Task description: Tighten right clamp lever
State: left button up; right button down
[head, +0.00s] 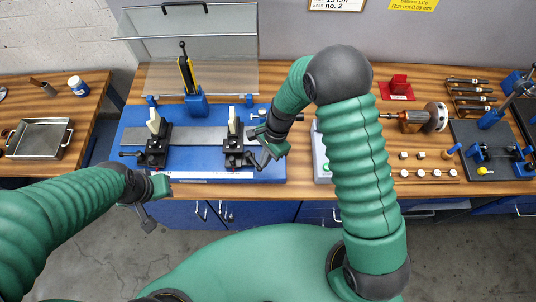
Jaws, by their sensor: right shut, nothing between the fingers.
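The right clamp (234,147) is a black block with a pale upright piece, standing on a grey rail across the blue balancing stand (200,178). Its dark lever (256,163) sticks out at the right, low beside the block. My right gripper (262,143) reaches down from the right, just above and right of that lever. It is shut and empty; whether it touches the lever I cannot tell. The left clamp (156,148) looks alike, with its lever (128,154) pointing left. My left gripper (143,213) hangs in front of the bench's front edge, its fingers too small to judge.
A clear raised guard (200,45) and a blue post with a black handle (195,98) stand behind the rail. A metal tray (40,139) is at the left.

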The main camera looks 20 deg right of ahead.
jog(key=a+m, duration=0.1)
jog(key=m, duration=0.1)
jog(key=s+a+m+t, duration=0.1)
jog(key=m, duration=0.1)
jog(key=shift+s+a+p, duration=0.15)
jog(key=shift+p, duration=0.2)
jog(key=shift+a+f+m, duration=0.1)
jog(key=shift+a+m, duration=0.25)
jog(key=shift+m, duration=0.05)
jog(key=shift+a, duration=0.15)
jog(key=p+v, duration=0.9)
jog(key=v, duration=0.1)
jog(key=shift+s, duration=0.3)
jog(key=shift+w+f, duration=0.1)
jog(key=shift+w, duration=0.1)
